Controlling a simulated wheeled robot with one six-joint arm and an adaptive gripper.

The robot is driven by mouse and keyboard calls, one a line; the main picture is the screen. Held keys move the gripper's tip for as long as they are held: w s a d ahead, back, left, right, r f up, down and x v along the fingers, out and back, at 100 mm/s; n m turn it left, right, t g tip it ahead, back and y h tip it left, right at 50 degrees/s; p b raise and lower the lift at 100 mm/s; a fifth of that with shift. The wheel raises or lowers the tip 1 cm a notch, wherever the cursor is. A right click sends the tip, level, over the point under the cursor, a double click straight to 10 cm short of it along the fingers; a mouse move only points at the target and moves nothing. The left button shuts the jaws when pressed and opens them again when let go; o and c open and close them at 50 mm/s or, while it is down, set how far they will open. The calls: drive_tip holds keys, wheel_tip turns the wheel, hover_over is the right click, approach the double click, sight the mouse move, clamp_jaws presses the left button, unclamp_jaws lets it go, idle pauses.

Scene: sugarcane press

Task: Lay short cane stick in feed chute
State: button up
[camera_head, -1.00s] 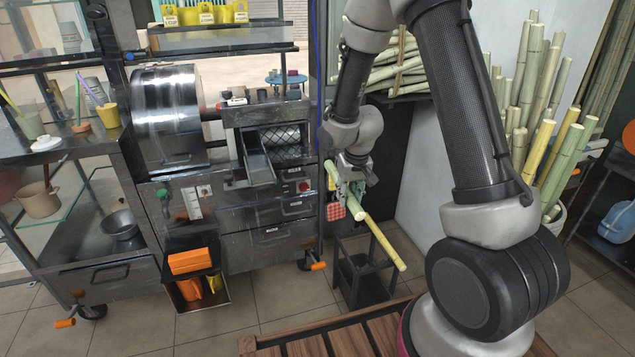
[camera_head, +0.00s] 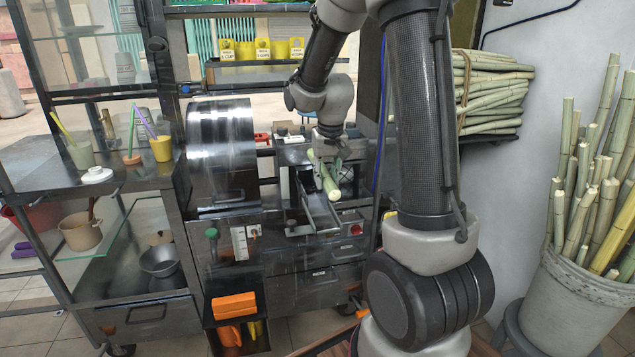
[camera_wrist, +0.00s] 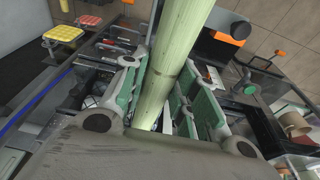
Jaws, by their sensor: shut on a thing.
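My gripper (camera_head: 330,150) is shut on a pale green cane stick (camera_head: 329,184) at the front of the press. In the head view the stick points toward the camera and overlaps the metal feed chute (camera_head: 322,215), roughly in line with it. I cannot tell whether the stick touches the chute. In the wrist view the stick (camera_wrist: 178,55) runs lengthwise between the green-padded fingers of my gripper (camera_wrist: 155,105). My gripper and the stick hide the upper chute and part of the mesh guard.
The shiny press drum (camera_head: 222,150) stands left of the chute, with a green button (camera_head: 211,233) below it. Yellow cups (camera_head: 262,50) line a shelf above. An orange box (camera_head: 234,306) is below. Bundled cane (camera_head: 492,92) and a cane-filled bucket (camera_head: 575,300) are at right.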

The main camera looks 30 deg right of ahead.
sight(325, 180)
drive_tip(key=shift+a+f, duration=0.1)
drive_tip(key=shift+a, duration=0.45)
drive_tip(key=shift+s+a+f, duration=0.1)
drive_tip(key=shift+s+f, duration=0.05)
drive_tip(key=shift+s+a+x, duration=0.1)
drive_tip(key=shift+s+x, duration=0.2)
drive_tip(key=shift+x, duration=1.15)
drive_tip(key=shift+s+a+x, duration=0.1)
drive_tip(key=shift+s+x, duration=0.15)
drive_tip(key=shift+x, duration=1.25)
drive_tip(key=shift+s+a+x, duration=0.1)
drive_tip(key=shift+s+x, duration=0.2)
drive_tip(key=shift+x, duration=1.15)
drive_tip(key=shift+f, duration=0.2)
drive_tip(key=o, duration=1.1)
drive_tip(key=v, duration=1.2)
drive_tip(key=shift+s+d, duration=0.1)
